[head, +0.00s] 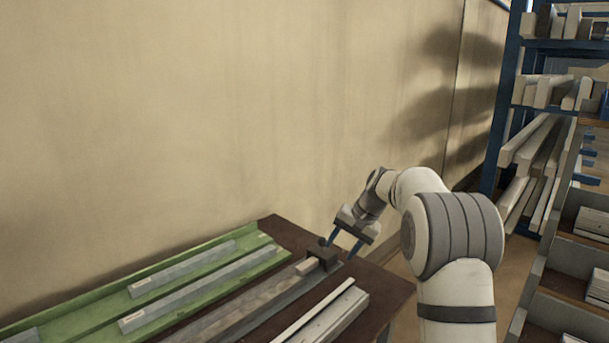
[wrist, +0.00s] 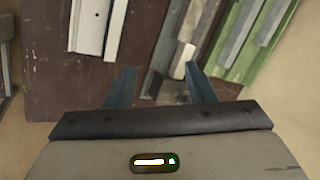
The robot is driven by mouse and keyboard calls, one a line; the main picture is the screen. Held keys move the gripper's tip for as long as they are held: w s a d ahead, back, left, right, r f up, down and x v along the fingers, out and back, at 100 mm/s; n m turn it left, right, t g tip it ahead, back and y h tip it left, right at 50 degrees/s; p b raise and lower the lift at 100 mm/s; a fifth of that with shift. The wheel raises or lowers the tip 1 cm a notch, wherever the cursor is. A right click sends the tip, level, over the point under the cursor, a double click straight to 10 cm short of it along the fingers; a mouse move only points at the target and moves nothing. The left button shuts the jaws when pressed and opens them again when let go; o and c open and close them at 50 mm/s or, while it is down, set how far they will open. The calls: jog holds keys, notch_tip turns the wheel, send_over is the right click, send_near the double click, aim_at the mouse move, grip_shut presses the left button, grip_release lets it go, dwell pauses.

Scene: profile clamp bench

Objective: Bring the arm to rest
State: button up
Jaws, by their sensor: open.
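My gripper (head: 342,245) is at the far right end of the bench (head: 390,283), with its two blue fingers apart and nothing between them. In the head view the fingers point down close to a dark clamp block (head: 322,253) at the end of a grey profile rail (head: 250,305). I cannot tell whether they touch it. In the wrist view my gripper (wrist: 162,88) is open above the dark bench top (wrist: 50,65), with the rail (wrist: 182,40) beyond the fingertips. My arm is bent and reaches in from the right.
A green tray (head: 70,322) with several grey profiles lies on the bench's left side. A pale profile (head: 325,318) lies nearer me. A blue rack (head: 510,85) with stacked profiles stands at right, with grey bins (head: 560,285) below it. A beige wall (head: 200,110) is behind the bench.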

jog(key=s+d+r+n+h, duration=0.1)
jog(key=s+r, duration=0.1)
jog(key=s, duration=0.5)
jog(key=s+r+h, duration=0.1)
jog(key=s+r, duration=0.2)
jog(key=s, duration=0.5)
jog(key=s+d+f+n+h, duration=0.1)
jog(key=s+d+f, duration=0.1)
jog(key=s, duration=1)
jog(key=s+d+f+n+t+h+p, duration=0.1)
jog(key=s+d+f+h, duration=0.1)
jog(key=s, duration=1.1)
jog(key=shift+n, duration=0.3)
jog(key=shift+s+d, duration=0.1)
